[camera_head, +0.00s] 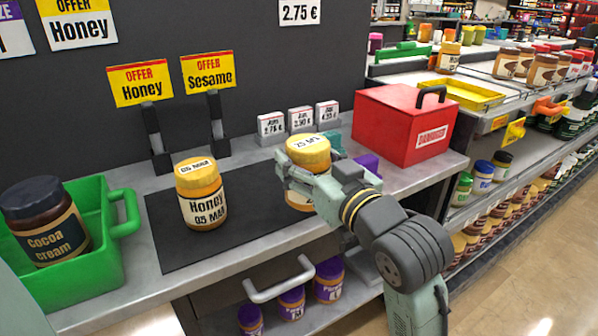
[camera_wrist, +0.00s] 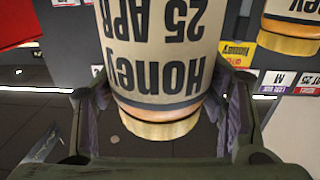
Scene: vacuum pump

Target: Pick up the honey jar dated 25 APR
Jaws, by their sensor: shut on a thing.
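The honey jar dated 25 APR (camera_head: 308,150) has a yellow lid with a partly readable date and stands upright at the right end of the dark mat area. In the wrist view its label (camera_wrist: 160,60) reads "Honey 25 APR" upside down. My gripper (camera_head: 309,168) is shut around the jar's sides, below the lid; both fingers flank it in the wrist view (camera_wrist: 162,105). My gripper hides much of the jar in the head view, and I cannot tell whether its base touches the mat. Another honey jar (camera_head: 202,195), dated 05 MAR, stands to the left.
A green crate (camera_head: 122,235) with a cocoa cream jar (camera_head: 45,225) is at the left. A red box (camera_head: 400,125) with a black handle stands to the right. Small price blocks (camera_head: 300,120) and sign holders (camera_head: 155,140) line the back. The dark mat (camera_head: 165,245) has bare room around the 05 MAR jar.

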